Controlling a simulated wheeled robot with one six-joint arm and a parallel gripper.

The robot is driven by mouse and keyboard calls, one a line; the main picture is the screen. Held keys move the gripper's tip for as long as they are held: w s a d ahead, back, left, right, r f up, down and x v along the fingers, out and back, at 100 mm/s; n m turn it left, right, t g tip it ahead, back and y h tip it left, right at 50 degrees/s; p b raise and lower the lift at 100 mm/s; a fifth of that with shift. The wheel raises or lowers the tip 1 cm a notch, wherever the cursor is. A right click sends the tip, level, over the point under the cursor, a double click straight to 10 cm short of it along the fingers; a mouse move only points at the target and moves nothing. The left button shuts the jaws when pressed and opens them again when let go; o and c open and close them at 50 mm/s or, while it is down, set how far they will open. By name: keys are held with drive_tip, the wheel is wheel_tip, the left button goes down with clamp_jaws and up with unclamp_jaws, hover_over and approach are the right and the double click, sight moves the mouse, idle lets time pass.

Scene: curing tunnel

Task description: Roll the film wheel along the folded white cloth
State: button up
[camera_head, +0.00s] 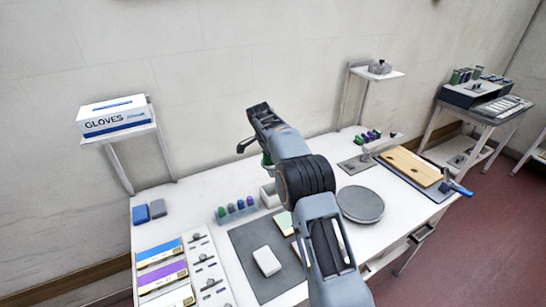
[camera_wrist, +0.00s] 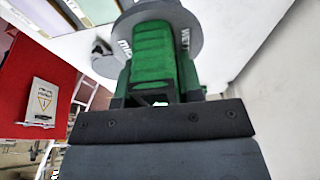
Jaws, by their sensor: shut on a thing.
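The film wheel shows in the wrist view as a grey lettered disc with a green ribbed body (camera_wrist: 154,55). My gripper (camera_wrist: 160,97) is shut on the green body. In the head view my gripper (camera_head: 256,140) is above the back part of the bench, and only a bit of green (camera_head: 267,159) shows below it; my arm hides the rest. The folded white cloth (camera_head: 267,261) lies on the dark grey mat (camera_head: 246,246), nearer the front than my gripper. The wheel appears raised and apart from the cloth.
Small coloured bottles (camera_head: 236,207) stand in a row behind the mat. Coloured cards (camera_head: 160,275) lie at left. A round grey plate (camera_head: 360,204) and a wooden board (camera_head: 411,166) are at right. A glove box (camera_head: 112,116) sits on a raised shelf.

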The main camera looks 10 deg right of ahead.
drive_tip(key=shift+r+p, duration=1.9)
drive_tip(key=shift+r, duration=0.55)
